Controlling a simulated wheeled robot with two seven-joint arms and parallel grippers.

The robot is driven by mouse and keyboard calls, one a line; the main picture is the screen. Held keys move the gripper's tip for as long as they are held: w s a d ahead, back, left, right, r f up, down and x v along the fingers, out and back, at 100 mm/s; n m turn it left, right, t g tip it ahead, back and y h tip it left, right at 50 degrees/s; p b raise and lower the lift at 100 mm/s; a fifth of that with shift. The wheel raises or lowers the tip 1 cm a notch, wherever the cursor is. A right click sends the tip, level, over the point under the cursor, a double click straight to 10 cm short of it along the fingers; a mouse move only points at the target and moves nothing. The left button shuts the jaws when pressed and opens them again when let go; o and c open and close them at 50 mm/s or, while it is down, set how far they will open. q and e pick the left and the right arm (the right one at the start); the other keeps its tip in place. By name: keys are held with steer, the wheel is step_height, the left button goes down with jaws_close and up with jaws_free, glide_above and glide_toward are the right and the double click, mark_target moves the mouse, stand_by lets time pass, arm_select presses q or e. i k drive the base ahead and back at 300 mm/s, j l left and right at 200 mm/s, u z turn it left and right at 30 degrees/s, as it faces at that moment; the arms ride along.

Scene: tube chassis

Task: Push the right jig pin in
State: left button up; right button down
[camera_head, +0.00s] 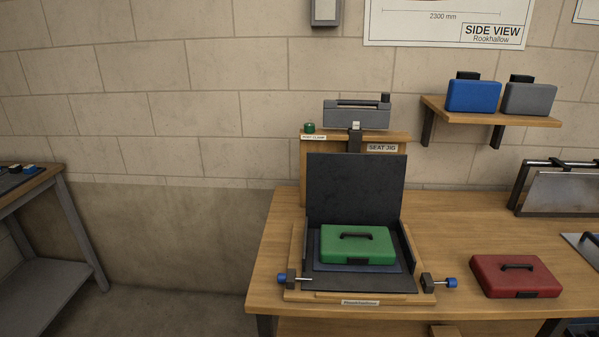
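The right jig pin has a blue knob (451,282) at the right front corner of the seat jig (298,262). A short bare shaft shows between this knob and its dark block (428,283). No rod shows on the inner side of that block. The left jig pin (281,279) has its blue knob close against its block, and its thin metal rod reaches inward over the jig. A green case (357,245) with a dark handle sits in the jig on a blue pad, in front of an upright black panel (355,188). Neither gripper is in view.
A red case (516,275) lies on the wooden bench (470,230), right of the right pin, with bare wood between. A metal frame (560,188) stands further right. A clamp head (357,115) and green button (309,127) are behind the jig. A shelf (490,113) holds blue and grey cases.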

mark_target(450, 283)
steer(key=i+j+z, duration=0.2)
steer(key=j, duration=0.25)
steer(key=j+z, duration=0.15)
steer(key=j, duration=0.3)
steer(key=j+z, duration=0.2)
steer(key=j, duration=0.25)
steer(key=i+l+u, duration=0.2)
steer(key=l, duration=0.6)
steer(key=l+u, duration=0.2)
steer(key=l, duration=0.6)
steer(key=l+u, duration=0.2)
steer(key=l, duration=0.6)
steer(key=k+l+u, duration=0.2)
steer(key=l, duration=0.6)
steer(key=l+u, duration=0.2)
steer(key=l, duration=0.6)
steer(key=k, duration=0.05)
